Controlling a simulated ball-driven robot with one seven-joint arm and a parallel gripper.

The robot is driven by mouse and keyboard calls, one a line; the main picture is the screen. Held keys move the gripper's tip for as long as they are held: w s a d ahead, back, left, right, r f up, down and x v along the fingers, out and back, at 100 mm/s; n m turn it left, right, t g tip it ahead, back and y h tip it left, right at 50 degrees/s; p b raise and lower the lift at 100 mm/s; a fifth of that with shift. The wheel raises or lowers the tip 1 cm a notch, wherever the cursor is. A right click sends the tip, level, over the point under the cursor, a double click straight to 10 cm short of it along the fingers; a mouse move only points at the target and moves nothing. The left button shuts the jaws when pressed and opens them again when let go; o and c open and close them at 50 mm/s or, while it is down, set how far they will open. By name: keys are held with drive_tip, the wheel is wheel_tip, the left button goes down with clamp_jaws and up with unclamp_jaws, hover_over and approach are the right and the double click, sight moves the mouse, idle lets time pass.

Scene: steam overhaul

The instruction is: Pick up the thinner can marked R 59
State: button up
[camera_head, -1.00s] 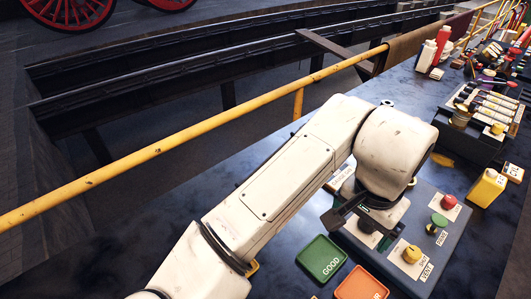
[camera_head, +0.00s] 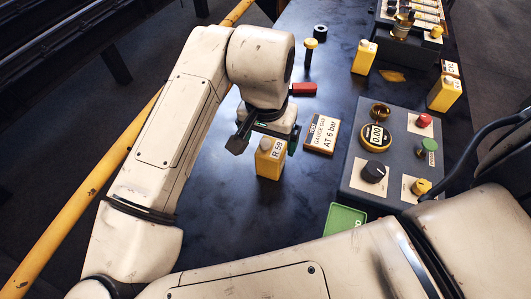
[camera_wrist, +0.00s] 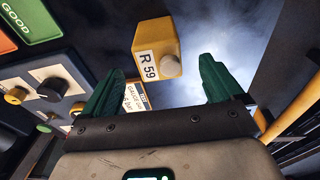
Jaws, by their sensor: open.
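The yellow can marked R 59 (camera_head: 270,160) stands upright on the dark bench, left of the gauge card. Its pale cap and white label show. My gripper (camera_head: 266,128) is just behind and above it in the head view, partly hidden by my wrist. In the wrist view the can (camera_wrist: 158,55) lies ahead between the two green fingers of my gripper (camera_wrist: 160,82), which are apart and empty. I see no finger touching the can.
A card about the test gauge (camera_head: 322,134) lies beside the can, then a grey control panel (camera_head: 350,185). Two other yellow cans (camera_head: 363,58) (camera_head: 444,94) stand farther right. A red-handled tool (camera_head: 303,89) is behind. A green tray (camera_head: 343,219) is in front.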

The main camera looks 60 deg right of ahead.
sight(271, 154)
wheel_tip(271, 154, down, 2)
drive_tip(key=shift+w+d+f, duration=0.1)
drive_tip(key=shift+d+f+p, duration=0.1)
drive_tip(key=shift+d+f, duration=0.1)
drive_tip(key=shift+f, duration=0.75)
drive_tip(key=shift+d+f+p, duration=0.15)
drive_tip(key=shift+f, duration=0.75)
drive_tip(key=shift+d+f+p, duration=0.1)
drive_tip(key=shift+d+f, duration=0.1)
drive_tip(key=shift+f, duration=0.75)
drive_tip(key=shift+c, duration=0.3)
drive_tip(key=c, duration=1.2)
